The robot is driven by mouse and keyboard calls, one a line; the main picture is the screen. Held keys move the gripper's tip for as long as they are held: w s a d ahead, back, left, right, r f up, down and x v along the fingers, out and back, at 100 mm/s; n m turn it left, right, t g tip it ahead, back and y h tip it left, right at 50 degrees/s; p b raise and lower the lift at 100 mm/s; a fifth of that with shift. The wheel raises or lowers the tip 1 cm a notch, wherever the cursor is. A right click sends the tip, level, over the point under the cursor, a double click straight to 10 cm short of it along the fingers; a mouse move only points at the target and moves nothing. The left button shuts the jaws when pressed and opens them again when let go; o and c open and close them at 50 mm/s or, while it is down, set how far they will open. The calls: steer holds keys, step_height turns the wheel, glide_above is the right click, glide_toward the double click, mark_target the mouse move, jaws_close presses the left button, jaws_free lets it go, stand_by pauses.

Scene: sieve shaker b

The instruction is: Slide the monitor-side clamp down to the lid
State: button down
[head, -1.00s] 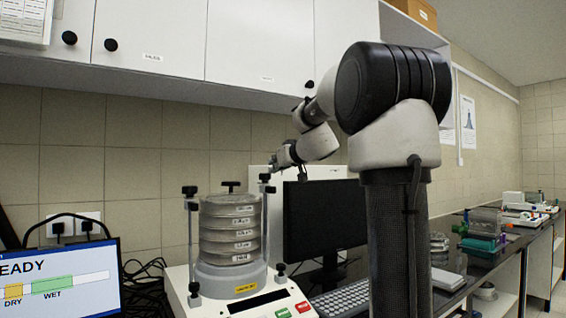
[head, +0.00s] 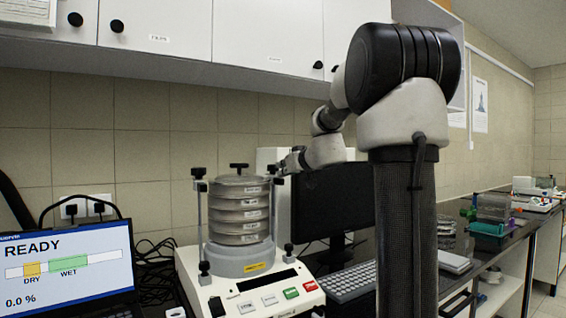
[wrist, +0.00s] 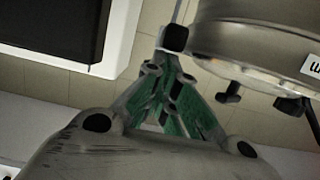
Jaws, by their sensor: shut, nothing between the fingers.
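The sieve stack (head: 240,212) stands on the shaker (head: 250,290), with a lid (head: 238,181) and black centre knob on top. The monitor-side clamp (head: 274,169) is black and sits on the right-hand rod near lid height, partly hidden by my gripper (head: 284,164). In the wrist view a black clamp piece (wrist: 175,38) on a thin rod is beside the metal stack (wrist: 260,38). My gripper (wrist: 166,78) has green-padded fingers, shut and empty, with the tips just short of that black piece; contact cannot be told.
The monitor (head: 333,205) stands close on the right, behind my arm, with a keyboard (head: 350,282) below it. The other clamp (head: 198,173) is on the left rod. A laptop (head: 65,270) reading READY is at the left. White cabinets (head: 260,40) hang above.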

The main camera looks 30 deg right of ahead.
stand_by(0.3)
steer(key=s+r, duration=0.6)
steer(key=s, duration=0.4)
steer(key=s+a+f+m+g+y, duration=0.1)
steer(key=s+a+f+m+g, duration=0.15)
steer(key=s+f, duration=0.4)
steer(key=s+a+f+m+g, duration=0.15)
steer(key=s+f+g, duration=0.25)
steer(key=f, duration=0.5)
steer(key=s+a+f+n+g, duration=0.1)
steer(key=s+a+f+g, duration=0.1)
steer(key=s+f, duration=0.3)
steer(key=s+a+f+n+g+h, duration=0.1)
steer(key=s+a+f, duration=0.4)
steer(key=s, duration=0.7)
steer(key=shift+s+n+g+h, duration=0.3)
steer(key=shift+s+n+g, duration=0.1)
steer(key=shift+n+g, duration=0.4)
steer(key=shift+a, duration=0.1)
